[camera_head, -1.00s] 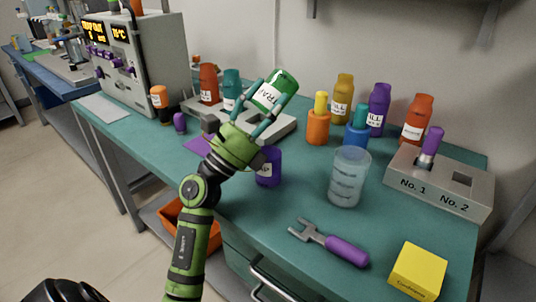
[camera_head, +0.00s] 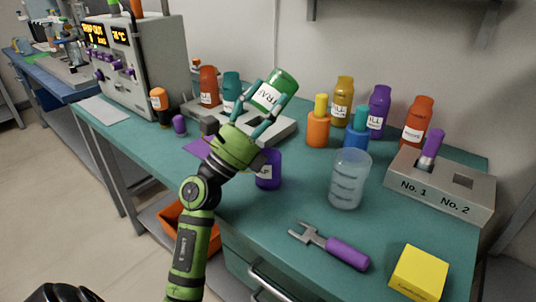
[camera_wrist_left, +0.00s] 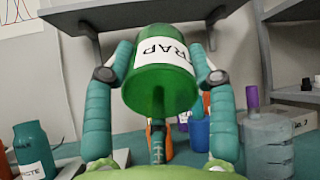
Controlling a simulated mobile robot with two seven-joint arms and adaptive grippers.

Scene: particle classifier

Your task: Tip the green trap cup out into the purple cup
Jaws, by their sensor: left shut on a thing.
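The green trap cup (camera_head: 274,91), with a white TRAP label, is held in my left gripper (camera_head: 262,108), tilted, above the table. In the left wrist view the trap cup (camera_wrist_left: 158,80) sits between the two teal fingers, which press on its sides. The purple cup (camera_head: 268,172) stands upright on the teal table, just below and right of the gripper's green palm, which partly overlaps it. The trap cup is above the purple cup in the picture. I cannot tell what is inside either cup. My right gripper is not in view.
A translucent beaker (camera_head: 349,178) stands right of the purple cup. A purple-handled fork tool (camera_head: 330,245) and a yellow box (camera_head: 418,272) lie in front. A grey two-hole block (camera_head: 440,183) is at right. Several bottles and a grey rack (camera_head: 282,127) stand behind.

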